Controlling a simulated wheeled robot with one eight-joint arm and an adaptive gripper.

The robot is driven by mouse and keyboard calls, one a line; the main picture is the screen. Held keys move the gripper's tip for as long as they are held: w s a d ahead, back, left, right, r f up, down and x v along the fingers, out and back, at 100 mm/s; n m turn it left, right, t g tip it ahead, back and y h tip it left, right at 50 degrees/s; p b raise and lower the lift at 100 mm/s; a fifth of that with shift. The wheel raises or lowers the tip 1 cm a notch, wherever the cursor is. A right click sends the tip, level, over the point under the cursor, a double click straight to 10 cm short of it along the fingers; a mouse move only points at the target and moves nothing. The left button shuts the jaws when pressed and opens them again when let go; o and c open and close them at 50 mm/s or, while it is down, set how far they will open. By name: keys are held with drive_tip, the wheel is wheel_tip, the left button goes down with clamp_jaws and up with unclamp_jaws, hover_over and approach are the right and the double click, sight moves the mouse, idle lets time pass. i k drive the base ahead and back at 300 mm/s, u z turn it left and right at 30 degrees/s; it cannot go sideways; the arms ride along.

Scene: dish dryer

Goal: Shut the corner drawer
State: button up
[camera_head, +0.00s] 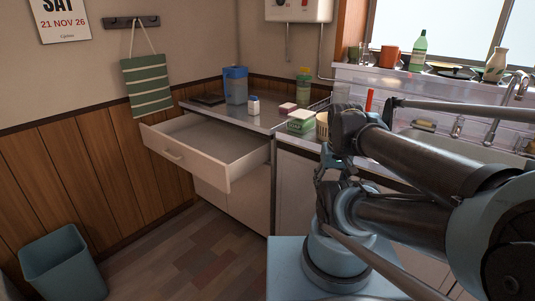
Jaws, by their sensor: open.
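The corner drawer (183,156) is pulled well out from the white cabinet in the corner, under the metal worktop. The part of the drawer's inside that shows looks empty. My gripper (326,186) is at the folded arm's end, right of the drawer and clear of it. It is small and dark in this view, partly crowded by my arm links, and appears open with nothing in it.
A blue bin (62,266) stands on the floor at lower left. A blue container (235,85), a small white jar (254,106) and boxes (300,122) sit on the worktop. A striped towel (146,86) hangs behind the drawer. The floor (185,255) before the drawer is clear.

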sight(218, 153)
drive_tip(key=u, duration=1)
drive_tip(key=k, duration=0.6)
drive_tip(key=u, duration=0.25)
drive_tip(key=i, duration=0.55)
